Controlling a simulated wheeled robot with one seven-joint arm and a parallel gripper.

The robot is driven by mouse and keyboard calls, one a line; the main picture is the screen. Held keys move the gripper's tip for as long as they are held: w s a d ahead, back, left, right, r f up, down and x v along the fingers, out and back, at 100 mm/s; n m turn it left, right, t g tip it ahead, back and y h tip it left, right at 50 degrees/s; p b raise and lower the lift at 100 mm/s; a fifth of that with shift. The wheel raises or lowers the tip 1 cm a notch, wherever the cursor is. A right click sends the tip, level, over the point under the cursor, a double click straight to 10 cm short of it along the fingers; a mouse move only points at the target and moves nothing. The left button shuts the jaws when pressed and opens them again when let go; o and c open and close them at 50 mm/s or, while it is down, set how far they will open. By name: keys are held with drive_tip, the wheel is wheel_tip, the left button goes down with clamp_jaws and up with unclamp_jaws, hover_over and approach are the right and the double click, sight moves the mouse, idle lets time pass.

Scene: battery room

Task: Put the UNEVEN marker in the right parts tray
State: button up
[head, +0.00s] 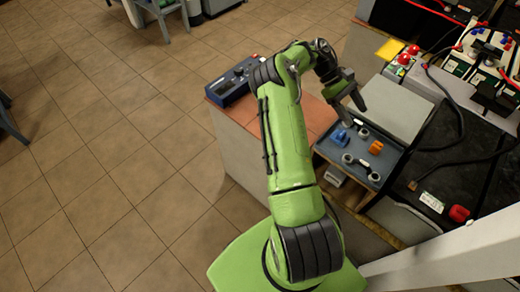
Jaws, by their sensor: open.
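A blue-grey tray (393,160) sits on the bench below my gripper. It holds a blue piece (340,137), an orange piece (376,147) and several small grey pieces with round ends, one at the upper middle (363,132), one at the left (348,158) and one at the lower right (374,177). I cannot tell which piece is the UNEVEN marker; no label is readable. My gripper (353,114) is open above the tray's far left part, pointing down. Nothing shows between its fingers. I cannot clearly make out a second parts tray.
A flat light-grey panel (393,108) lies behind the tray. A reddish mat (309,123) and a blue device (230,83) are to the left. Batteries with cables (486,65), red knobs (404,59) and a black surface (465,165) crowd the right. The tiled floor is open at left.

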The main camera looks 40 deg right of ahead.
drive_tip(key=w+a+r+m+t+y, duration=0.1)
drive_tip(key=w+a+r+t, duration=0.2)
drive_tip(key=a+r+t, duration=0.5)
drive_tip(key=w+a+r+m+t, duration=0.15)
drive_tip(key=a+r, duration=0.45)
drive_tip(key=a, duration=0.6)
drive_tip(key=s+a+r+n+t+y, duration=0.1)
drive_tip(key=s+a+r+t, duration=0.3)
drive_tip(key=a, duration=0.6)
drive_tip(key=s+a+n+t, duration=0.1)
drive_tip(key=s+a+t, duration=0.2)
drive_tip(key=s+a, duration=0.5)
wheel_tip(320, 180, up, 13)
drive_tip(key=w+a+p, duration=0.1)
drive_tip(key=w+p, duration=0.1)
drive_tip(key=p, duration=1.1)
drive_tip(key=shift+a+r, duration=0.2)
drive_tip(key=shift+a, duration=0.2)
drive_tip(key=shift+g, duration=0.25)
